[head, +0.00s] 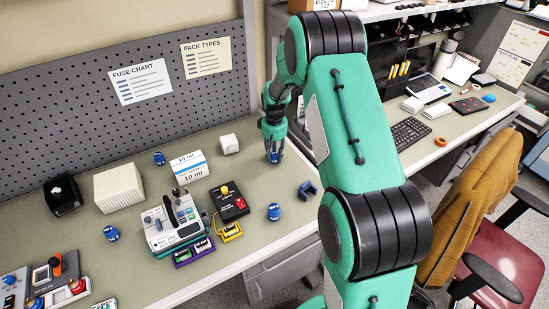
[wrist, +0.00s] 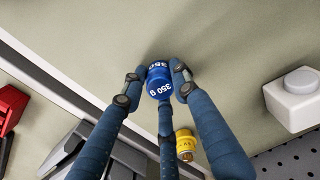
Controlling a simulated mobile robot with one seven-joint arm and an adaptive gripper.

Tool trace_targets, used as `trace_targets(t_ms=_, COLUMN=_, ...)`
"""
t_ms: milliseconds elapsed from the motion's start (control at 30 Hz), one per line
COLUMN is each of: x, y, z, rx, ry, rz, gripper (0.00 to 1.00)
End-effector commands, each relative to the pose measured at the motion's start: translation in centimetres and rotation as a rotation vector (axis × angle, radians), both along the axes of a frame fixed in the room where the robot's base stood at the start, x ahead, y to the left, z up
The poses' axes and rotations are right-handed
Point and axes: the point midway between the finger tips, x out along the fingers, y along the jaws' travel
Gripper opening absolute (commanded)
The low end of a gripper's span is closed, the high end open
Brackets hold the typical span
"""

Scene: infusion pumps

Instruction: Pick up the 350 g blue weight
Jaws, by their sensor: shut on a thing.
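The blue weight marked 350 g (wrist: 158,82) sits between the fingertips of my gripper (wrist: 156,88) in the wrist view, its label facing the camera. The fingers close on it from the sides, and a middle finger lies against its lower edge. In the head view my gripper (head: 274,156) points down at the right part of the bench, near the pegboard. The weight is mostly hidden by the fingers there. I cannot tell whether it touches the bench top.
Other blue weights stand on the bench (head: 190,262): one in front (head: 273,211), one at the back (head: 159,158), one at left (head: 111,234). A white block (head: 229,144) is left of my gripper. Pump devices (head: 174,222) fill the middle.

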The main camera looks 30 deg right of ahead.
Motion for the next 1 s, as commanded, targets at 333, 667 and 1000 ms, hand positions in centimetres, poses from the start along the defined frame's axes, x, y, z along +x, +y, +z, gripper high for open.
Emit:
trace_targets(t_ms=333, x=0.1, y=0.0, z=1.1, rx=-0.001, ry=-0.002, rz=0.000, gripper=0.00)
trace_targets(t_ms=667, x=-1.4, y=0.4, z=3.9, rx=0.000, ry=0.000, rz=0.000, gripper=0.00)
trace_targets(t_ms=1000, x=-7.1, y=2.2, z=4.5, rx=0.000, ry=-0.001, rz=0.000, gripper=0.00)
